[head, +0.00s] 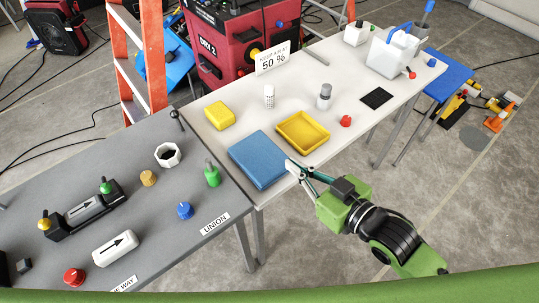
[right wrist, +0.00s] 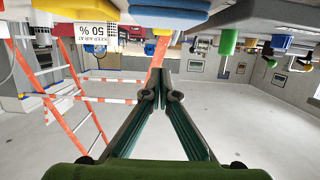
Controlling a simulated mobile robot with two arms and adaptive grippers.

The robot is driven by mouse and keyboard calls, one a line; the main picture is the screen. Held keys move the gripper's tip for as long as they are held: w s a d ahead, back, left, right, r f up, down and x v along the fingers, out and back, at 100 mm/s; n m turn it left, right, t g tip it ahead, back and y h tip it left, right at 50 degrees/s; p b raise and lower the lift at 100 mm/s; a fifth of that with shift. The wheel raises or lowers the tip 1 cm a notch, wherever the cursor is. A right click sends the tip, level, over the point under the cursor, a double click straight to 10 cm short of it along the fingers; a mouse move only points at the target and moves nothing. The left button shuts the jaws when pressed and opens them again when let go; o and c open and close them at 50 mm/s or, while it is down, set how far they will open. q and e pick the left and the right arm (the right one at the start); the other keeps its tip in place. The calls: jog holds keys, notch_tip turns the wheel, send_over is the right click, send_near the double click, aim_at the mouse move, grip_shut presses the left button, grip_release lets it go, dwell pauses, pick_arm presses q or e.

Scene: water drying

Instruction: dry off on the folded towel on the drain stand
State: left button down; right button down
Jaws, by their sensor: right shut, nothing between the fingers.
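The folded blue towel (head: 258,160) lies flat at the front left corner of the white table (head: 222,140), which may be the drain stand. A blue edge, likely the towel (right wrist: 155,18), shows at the top of the upside-down right wrist view. My right gripper (head: 292,166) reaches in from the lower right, its tips at the towel's right edge in the head view. I cannot tell whether they touch it. In the right wrist view the fingers of my right gripper (right wrist: 165,82) meet at the tips, empty. My left gripper is out of view.
A yellow tray (head: 302,145), yellow block (head: 219,115), white bottle (head: 268,96), grey-capped bottle (head: 324,96) and red knob (head: 346,121) stand near the towel. A grey bench (head: 130,208) with fittings adjoins on the left. A sign (head: 272,58) stands behind.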

jog(key=shift+a, duration=0.1)
jog(key=p, duration=0.2)
send_over(269, 161)
notch_tip(269, 161, down, 2)
jog(key=shift+f, duration=0.1)
notch_tip(269, 161, down, 3)
jog(key=shift+r, duration=0.1)
jog(key=shift+f, duration=0.7)
jog(key=shift+f, duration=0.15)
